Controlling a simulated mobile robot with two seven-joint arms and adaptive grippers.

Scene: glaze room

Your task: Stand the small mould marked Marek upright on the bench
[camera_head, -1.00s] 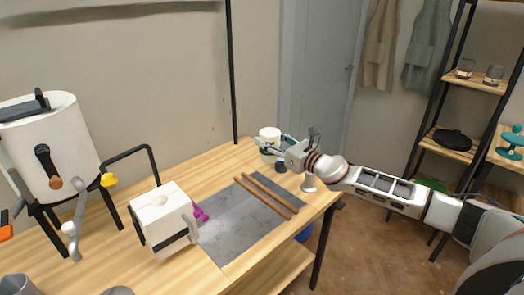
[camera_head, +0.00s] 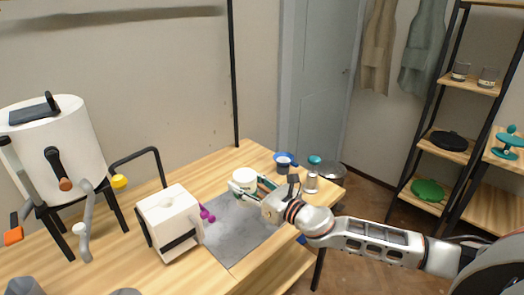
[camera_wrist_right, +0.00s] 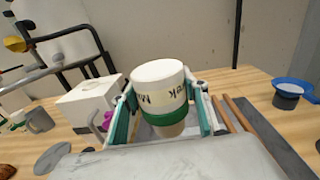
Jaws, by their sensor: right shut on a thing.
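The small mould is a white cylinder with a green band and dark lettering (camera_wrist_right: 158,82). The lettering is only partly readable in the right wrist view. In the head view, the mould (camera_head: 244,175) is above or at the grey mat (camera_head: 228,232), near its back edge. My right gripper (camera_head: 246,188) is shut on it, with a teal finger on each side in the right wrist view (camera_wrist_right: 160,112). The mould looks close to upright, its white top facing up. I cannot tell whether its base touches the surface. My left gripper is not in view.
Left of the mat stand a white block-shaped mould (camera_head: 168,211) and a purple tool (camera_head: 207,214). Brown sticks (camera_wrist_right: 232,116) lie beside the gripper.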

